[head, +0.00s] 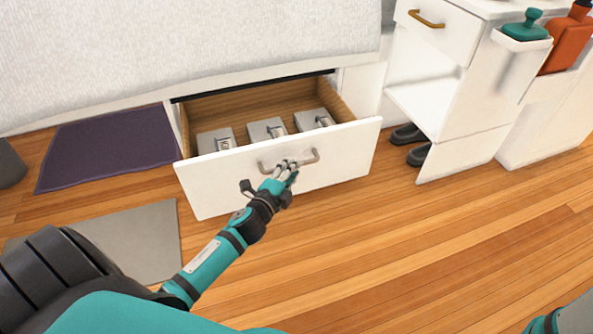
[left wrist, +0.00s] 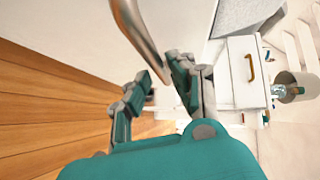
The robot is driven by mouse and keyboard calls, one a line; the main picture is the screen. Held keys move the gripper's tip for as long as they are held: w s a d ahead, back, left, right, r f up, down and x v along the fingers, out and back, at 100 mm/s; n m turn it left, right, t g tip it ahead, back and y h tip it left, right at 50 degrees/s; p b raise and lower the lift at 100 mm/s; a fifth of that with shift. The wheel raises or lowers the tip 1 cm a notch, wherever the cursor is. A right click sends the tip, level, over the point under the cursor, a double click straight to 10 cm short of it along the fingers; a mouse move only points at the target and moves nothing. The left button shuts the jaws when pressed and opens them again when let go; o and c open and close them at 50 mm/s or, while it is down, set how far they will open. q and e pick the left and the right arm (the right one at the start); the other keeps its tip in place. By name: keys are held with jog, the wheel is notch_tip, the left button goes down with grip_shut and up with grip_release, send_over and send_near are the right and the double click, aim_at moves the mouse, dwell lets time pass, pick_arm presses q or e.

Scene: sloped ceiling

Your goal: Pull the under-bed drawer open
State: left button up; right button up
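The white under-bed drawer (head: 335,165) stands well out from the bed base, with its wooden inside showing. Its metal bar handle (head: 312,157) is on the middle of the front panel. The exact contact is partly hidden by the fingers. My right gripper is out of view.
Three grey boxes (head: 266,128) lie in the drawer. A white cabinet (head: 465,110) with dark shoes (head: 418,156) below stands at right. A purple mat (head: 105,148) and a grey mat (head: 135,240) lie at left. The wooden floor (head: 410,240) before the drawer is clear.

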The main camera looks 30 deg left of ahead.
pick_arm(q)
jog(key=shift+w+a+f+b, duration=0.15)
jog(key=shift+w+b, duration=0.3)
jog(key=shift+w, duration=1)
jog(key=shift+c, duration=0.3)
jog(key=shift+f, duration=0.1)
grip_shut()
